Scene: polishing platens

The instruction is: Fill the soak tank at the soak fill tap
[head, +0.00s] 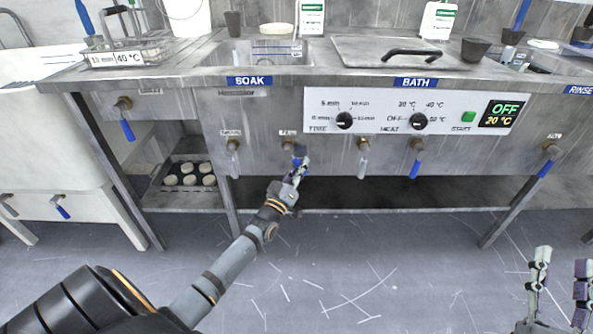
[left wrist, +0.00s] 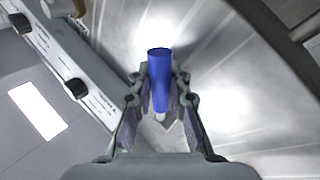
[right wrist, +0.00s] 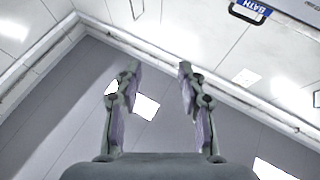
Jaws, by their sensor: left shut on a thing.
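The soak tank (head: 243,58) is a metal basin set in the bench top behind the blue SOAK label (head: 249,81). Below it on the front panel is the soak fill tap (head: 287,145), a brass valve with a blue lever. My left gripper (head: 300,170) is at this tap. In the left wrist view, my left gripper (left wrist: 160,85) is shut on the blue lever (left wrist: 159,65), which stands between its fingers. The fingers partly hide the lever in the head view. My right gripper (head: 560,275) is open and empty at the lower right, and it also shows in the right wrist view (right wrist: 159,70).
Beside the fill tap is a drain tap (head: 232,146) on the left. Two more taps (head: 363,146) (head: 417,146) hang right of it under the control panel (head: 400,112). The BATH tank lid (head: 370,56) is shut. A lower shelf holds a tray (head: 163,186) of pale discs.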

